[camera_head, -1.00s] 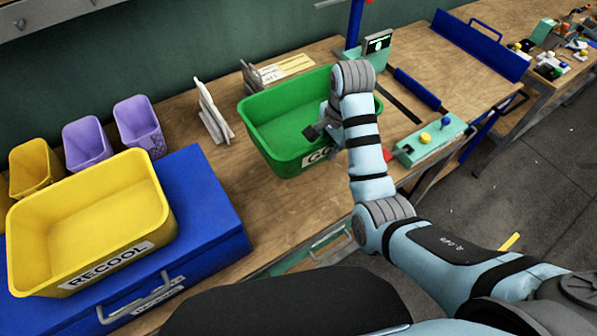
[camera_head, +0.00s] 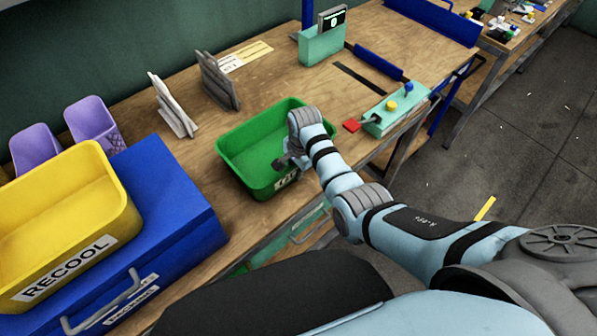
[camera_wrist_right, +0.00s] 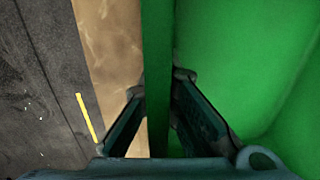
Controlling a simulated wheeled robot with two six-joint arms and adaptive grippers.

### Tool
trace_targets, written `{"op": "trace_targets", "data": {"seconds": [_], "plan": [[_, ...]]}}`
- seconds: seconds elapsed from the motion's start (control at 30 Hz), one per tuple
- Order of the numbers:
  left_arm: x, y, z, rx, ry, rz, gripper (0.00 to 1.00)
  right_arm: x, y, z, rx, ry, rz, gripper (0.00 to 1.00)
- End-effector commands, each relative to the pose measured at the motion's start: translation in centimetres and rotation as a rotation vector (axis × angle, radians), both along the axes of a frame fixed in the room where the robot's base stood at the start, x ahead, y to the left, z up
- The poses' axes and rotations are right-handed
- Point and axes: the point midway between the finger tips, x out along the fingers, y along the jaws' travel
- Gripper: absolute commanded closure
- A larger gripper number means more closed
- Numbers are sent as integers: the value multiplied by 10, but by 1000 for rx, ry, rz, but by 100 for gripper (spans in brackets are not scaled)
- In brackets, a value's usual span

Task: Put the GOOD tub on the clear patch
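The green GOOD tub (camera_head: 241,143) is at the bench's front part, upright, its white label partly hidden by my arm. I cannot tell whether its base touches the wood. My right gripper (camera_head: 290,160) is at the tub's near right wall. In the right wrist view my right gripper (camera_wrist_right: 158,80) has one finger on each side of the green tub wall (camera_wrist_right: 158,40), closed against it. Bare bench wood (camera_head: 200,165) lies around the tub, between the blue case and the press controls. My left gripper is not in view.
A yellow RECOOL tub (camera_head: 70,225) sits on a blue case (camera_head: 185,205) at left, with purple bins (camera_head: 93,122) behind. Upright racks (camera_head: 218,80) stand behind the green tub. A teal control box (camera_head: 398,110) and red pad (camera_head: 351,125) are to its right.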

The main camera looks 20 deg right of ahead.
Motion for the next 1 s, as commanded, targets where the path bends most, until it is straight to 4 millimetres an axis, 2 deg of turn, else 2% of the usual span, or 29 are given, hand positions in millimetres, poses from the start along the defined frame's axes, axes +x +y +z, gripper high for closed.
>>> {"op": "trace_targets", "data": {"seconds": [0.1, 0.23, 0.6, 0.77, 1.0], "plan": [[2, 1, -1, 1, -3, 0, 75, 0, -1, -2, 0, 0, -1, 100], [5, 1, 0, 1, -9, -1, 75, -1, -1, -2, 0, 1, -1, 76], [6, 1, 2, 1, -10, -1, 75, 0, 0, 3, 0, 0, 0, 75], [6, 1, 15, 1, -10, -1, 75, -2, -1, 29, 0, -1, -1, 75], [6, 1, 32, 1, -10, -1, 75, -8, -3, 88, 0, -2, -1, 75]]}}
